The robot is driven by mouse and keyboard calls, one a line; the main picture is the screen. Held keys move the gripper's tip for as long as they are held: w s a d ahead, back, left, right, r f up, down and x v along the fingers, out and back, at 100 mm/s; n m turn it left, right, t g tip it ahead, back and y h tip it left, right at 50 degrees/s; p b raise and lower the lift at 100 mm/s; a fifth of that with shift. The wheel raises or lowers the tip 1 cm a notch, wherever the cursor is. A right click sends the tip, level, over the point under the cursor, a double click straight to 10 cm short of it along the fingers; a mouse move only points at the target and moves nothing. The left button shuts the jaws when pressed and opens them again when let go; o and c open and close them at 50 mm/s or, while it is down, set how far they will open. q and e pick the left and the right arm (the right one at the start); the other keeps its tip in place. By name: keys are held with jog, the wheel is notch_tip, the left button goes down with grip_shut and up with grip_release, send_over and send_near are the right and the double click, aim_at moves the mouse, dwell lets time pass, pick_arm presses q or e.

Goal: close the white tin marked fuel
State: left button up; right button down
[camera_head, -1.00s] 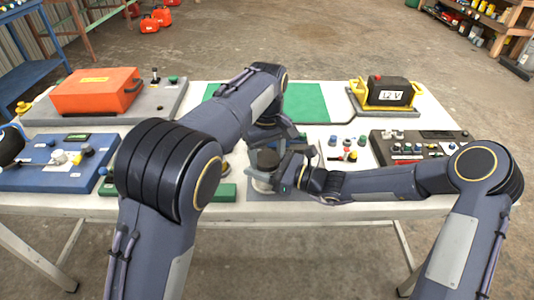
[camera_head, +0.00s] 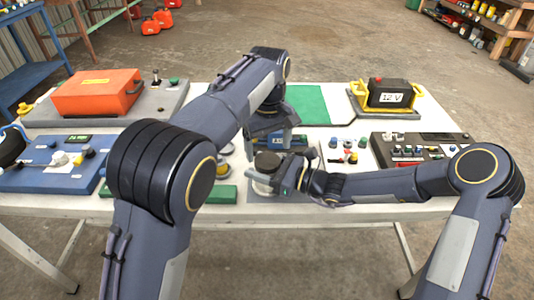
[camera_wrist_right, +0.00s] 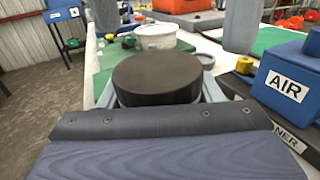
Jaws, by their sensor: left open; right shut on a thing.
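A blue box marked AIR (camera_wrist_right: 287,86) stands close beside the tin. A blue panel (camera_head: 50,168) and an orange case (camera_head: 96,92) are left. A dark panel (camera_head: 405,148) and a 12V battery (camera_head: 388,92) are right. A green mat (camera_head: 309,103) lies behind.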

pick_arm(q)
jog(key=shift+a+r, duration=0.1)
jog(key=shift+r, duration=0.35)
jog(key=o, duration=0.4)
pick_arm(e)
jog(key=shift+w, duration=0.1)
pick_arm(q)
jog(key=shift+r, duration=5.9)
pick_arm(e)
jog(key=shift+c, duration=1.8)
grip_release()
